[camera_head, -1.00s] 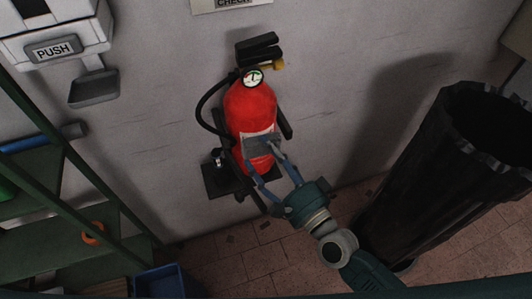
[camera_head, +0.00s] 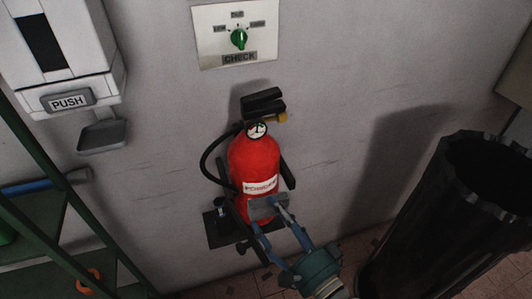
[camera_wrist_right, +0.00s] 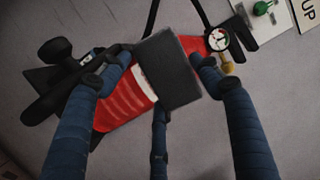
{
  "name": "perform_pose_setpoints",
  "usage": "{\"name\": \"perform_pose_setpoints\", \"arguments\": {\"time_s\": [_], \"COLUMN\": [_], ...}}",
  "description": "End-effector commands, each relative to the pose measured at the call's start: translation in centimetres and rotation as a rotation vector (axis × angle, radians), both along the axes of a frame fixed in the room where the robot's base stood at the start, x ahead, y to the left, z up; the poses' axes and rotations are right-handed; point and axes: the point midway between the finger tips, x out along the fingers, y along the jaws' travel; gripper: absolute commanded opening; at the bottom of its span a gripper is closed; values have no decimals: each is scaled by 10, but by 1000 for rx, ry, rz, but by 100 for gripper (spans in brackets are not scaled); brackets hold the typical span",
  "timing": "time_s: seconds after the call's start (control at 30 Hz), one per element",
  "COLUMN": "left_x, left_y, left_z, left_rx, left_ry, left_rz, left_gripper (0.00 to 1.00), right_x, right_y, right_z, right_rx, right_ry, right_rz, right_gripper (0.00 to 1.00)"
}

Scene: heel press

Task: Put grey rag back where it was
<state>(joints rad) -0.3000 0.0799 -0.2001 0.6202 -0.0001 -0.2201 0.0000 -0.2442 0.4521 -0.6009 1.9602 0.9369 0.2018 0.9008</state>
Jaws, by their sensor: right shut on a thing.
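The grey rag (camera_head: 262,208) is a small flat grey piece held in front of the lower part of a red fire extinguisher (camera_head: 254,162). My right gripper (camera_head: 267,213) is shut on the rag. In the right wrist view the rag (camera_wrist_right: 168,72) shows as a dark grey rectangle between the blue fingers (camera_wrist_right: 160,75), with the extinguisher (camera_wrist_right: 118,105) behind it. I cannot tell whether the rag touches the extinguisher. The extinguisher stands upright in a black wall bracket (camera_head: 224,236). My left gripper is not in view.
A dial panel (camera_head: 236,57) marked CHECK is on the wall above. A white dispenser (camera_head: 62,60) marked PUSH hangs at the left, above a green shelf (camera_head: 42,225). A black bin (camera_head: 445,225) stands at the right. The wall between extinguisher and bin is bare.

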Motion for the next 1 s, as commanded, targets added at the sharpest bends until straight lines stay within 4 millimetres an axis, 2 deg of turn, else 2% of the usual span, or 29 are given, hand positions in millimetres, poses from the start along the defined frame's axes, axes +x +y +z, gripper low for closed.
{"name": "perform_pose_setpoints", "arguments": {"time_s": [0.23, 0.37, 0.47, 0.7, 0.8, 0.9, 1.0], "left_x": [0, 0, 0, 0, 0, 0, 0], "left_y": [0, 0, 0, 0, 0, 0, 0], "left_z": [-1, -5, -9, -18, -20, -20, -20], "left_rx": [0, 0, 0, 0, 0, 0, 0], "left_ry": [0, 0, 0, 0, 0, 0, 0], "left_rz": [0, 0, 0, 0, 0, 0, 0], "left_gripper": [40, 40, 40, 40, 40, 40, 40], "right_x": [-5, -18, -34, -75, -88, -95, -97], "right_y": [-3, -17, -41, -122, -147, -160, -165], "right_z": [2, 10, 18, 38, 44, 47, 49], "right_rx": [4, 9, 8, -2, -3, -1, -2], "right_ry": [4, 7, 10, 6, 3, 2, -1], "right_rz": [-18, -83, -174, -435, -508, -548, -562], "right_gripper": [41, 41, 41, 41, 41, 41, 41]}}
